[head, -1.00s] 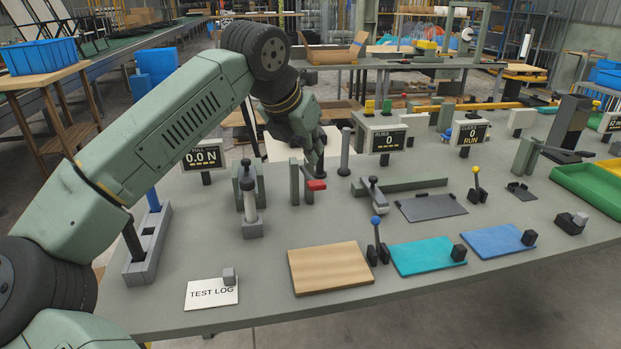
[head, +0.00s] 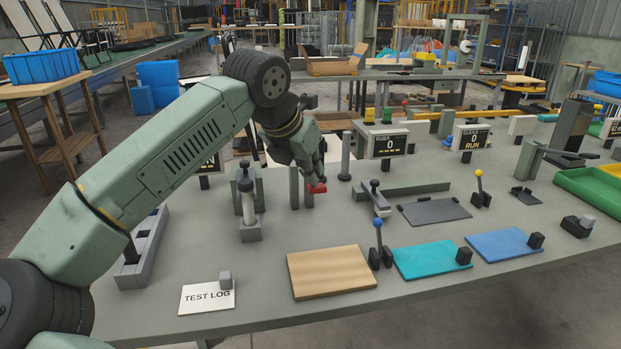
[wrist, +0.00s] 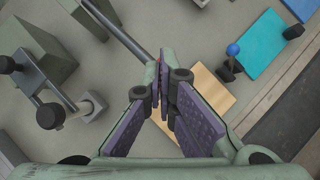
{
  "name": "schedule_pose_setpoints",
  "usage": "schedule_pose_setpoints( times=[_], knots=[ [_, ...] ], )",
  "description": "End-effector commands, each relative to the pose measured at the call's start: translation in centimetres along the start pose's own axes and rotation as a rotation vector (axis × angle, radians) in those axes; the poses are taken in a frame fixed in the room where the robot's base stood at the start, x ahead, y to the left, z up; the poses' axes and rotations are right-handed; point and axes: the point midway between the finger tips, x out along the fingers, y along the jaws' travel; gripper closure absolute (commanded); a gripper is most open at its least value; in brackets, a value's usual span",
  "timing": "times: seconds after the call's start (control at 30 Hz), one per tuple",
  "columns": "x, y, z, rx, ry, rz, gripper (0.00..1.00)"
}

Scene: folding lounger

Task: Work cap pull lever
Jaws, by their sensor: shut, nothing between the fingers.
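The likely cap pull lever is the one with a red handle (head: 317,188), beside two grey-green upright posts (head: 301,187) on the bench in the head view. My gripper (head: 320,178) is at the red handle, its fingertips just above or against it; I cannot tell whether they touch. In the wrist view my gripper (wrist: 160,78) has its fingertips together with nothing visible between them. A grey bar (wrist: 118,32) runs up to the fingertips there. The pull display is mostly hidden behind my arm.
A fixture with a white cylinder (head: 249,212) stands left of the posts, and a grey pole (head: 346,157) stands behind right. A wooden board (head: 330,272) lies in front, near a blue-knob lever (head: 378,240). A test log card (head: 207,297) lies front left.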

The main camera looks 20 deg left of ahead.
Motion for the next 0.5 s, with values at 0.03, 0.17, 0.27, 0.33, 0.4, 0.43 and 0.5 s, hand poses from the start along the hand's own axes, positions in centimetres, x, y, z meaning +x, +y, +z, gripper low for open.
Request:
schedule_pose_setpoints(
  times=[0.03,0.17,0.27,0.33,0.4,0.43,0.5],
  knots=[
    [0.3,0.0,-0.2,0.0,0.001,0.0,1.0],
    [0.9,0.0,-0.6,0.0,0.0,0.0,1.0],
    [1.2,0.0,-0.8,0.0,0.0,0.0,1.0],
    [1.5,0.0,-1.0,-0.001,0.0,0.0,1.0],
    [1.8,0.0,-1.2,-0.001,0.0,0.0,1.0],
    [1.9,0.0,-1.3,-0.001,0.0,0.0,1.0],
    [2.1,0.0,-1.5,-0.001,0.0,0.0,1.0]
  ],
)
